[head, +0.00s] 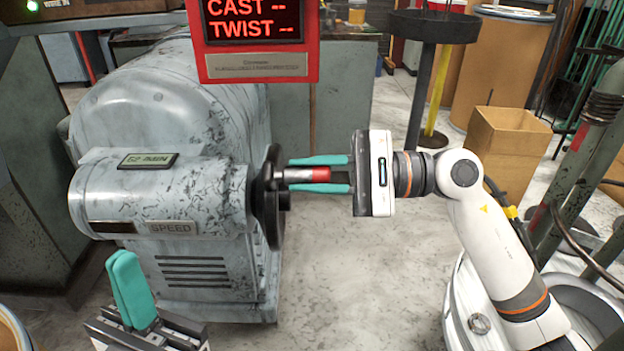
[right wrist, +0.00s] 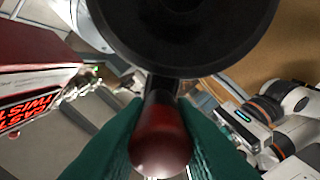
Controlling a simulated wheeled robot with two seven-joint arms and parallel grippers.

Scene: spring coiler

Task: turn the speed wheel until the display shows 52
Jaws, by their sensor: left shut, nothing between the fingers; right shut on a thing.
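The speed wheel (head: 267,212) is a black disc seen edge-on, on the right end of the grey housing marked SPEED. Its crank handle (head: 318,174) has a red grip and sticks out to the right. My right gripper (head: 292,174) is shut on this handle, one teal finger above and one below. In the right wrist view the wheel (right wrist: 185,30) fills the top and the red handle (right wrist: 158,142) lies between the fingers. The small display (head: 148,160) on the housing shows a two-digit number, perhaps 52 or 62, then /MIN. My left gripper (head: 131,290) is shut and empty at lower left.
A red sign (head: 253,65) with CAST and TWIST readouts hangs above the housing. A black round tray on a post (head: 425,85) stands behind my right arm. A cardboard box (head: 507,140) and drums are at the right. The floor below the wheel is clear.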

